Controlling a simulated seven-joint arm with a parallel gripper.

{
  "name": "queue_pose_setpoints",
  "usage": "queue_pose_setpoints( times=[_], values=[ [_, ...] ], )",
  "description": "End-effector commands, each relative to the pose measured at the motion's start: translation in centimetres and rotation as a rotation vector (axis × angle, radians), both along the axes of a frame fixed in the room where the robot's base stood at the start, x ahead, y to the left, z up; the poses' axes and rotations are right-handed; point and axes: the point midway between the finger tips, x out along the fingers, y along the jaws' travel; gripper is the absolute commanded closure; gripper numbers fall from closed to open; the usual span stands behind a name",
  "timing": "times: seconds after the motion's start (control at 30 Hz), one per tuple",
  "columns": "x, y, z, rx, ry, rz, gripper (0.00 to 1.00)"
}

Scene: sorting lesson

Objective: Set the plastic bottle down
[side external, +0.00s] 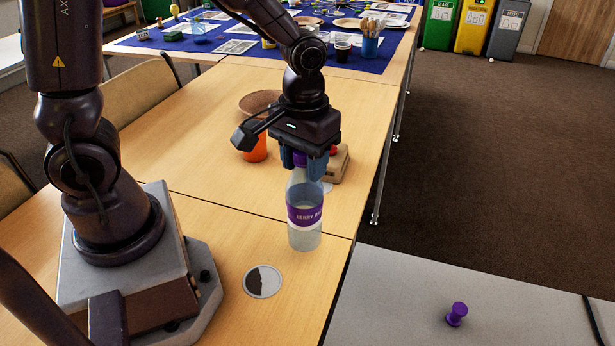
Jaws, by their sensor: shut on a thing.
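The plastic bottle (304,228) is clear with a purple label and a purple cap, and it is upright. My gripper (304,162) is above it with blue fingers shut around its neck and cap. The bottle's base is at or just above the wooden table (215,233); I cannot tell whether it touches.
A round black-and-white disc (263,281) lies in front of the bottle.

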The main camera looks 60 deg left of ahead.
Motion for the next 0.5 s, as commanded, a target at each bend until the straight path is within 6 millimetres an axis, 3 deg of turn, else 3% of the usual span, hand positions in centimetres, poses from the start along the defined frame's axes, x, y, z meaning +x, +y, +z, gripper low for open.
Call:
queue_pose_setpoints(
  times=[0.3, 0.5],
  values=[
    [0.5, 0.0, -3.6, 0.000, 0.003, 0.001, 0.94],
    [0.6, 0.0, -3.7, 0.000, -0.001, 0.001, 0.94]
  ],
)
